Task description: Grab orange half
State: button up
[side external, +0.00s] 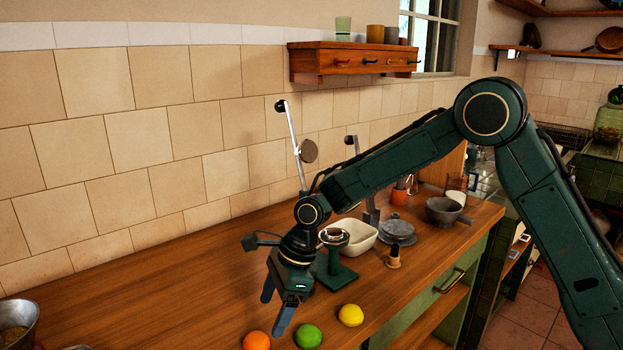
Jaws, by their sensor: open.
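An orange fruit (257,341) sits on the wooden counter at the bottom of the side view, partly cut off by the frame's lower edge. I cannot tell whether it is a half or whole; its visible top is rounded. My gripper (274,314) is open and empty, pointing down above the counter. In the picture it is just above the orange fruit and a little to its right, apart from it. A green lime (308,336) and a yellow lemon (350,315) lie to the right of the orange fruit.
Behind my gripper stand a green citrus press or scale-like stand (335,272), a cream bowl (358,238) and a small wooden-handled item (393,257). A grey mortar (443,211) is farther back. A metal bowl (18,322) is at the far left. The counter (160,290) left of my gripper is clear.

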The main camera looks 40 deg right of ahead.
aim_at(261, 336)
jog(key=shift+a+f, duration=0.2)
jog(key=shift+f, duration=0.35)
jog(key=shift+a+x, duration=0.2)
jog(key=shift+x, duration=2.4)
jog(key=shift+r, duration=0.1)
jog(key=c, duration=1)
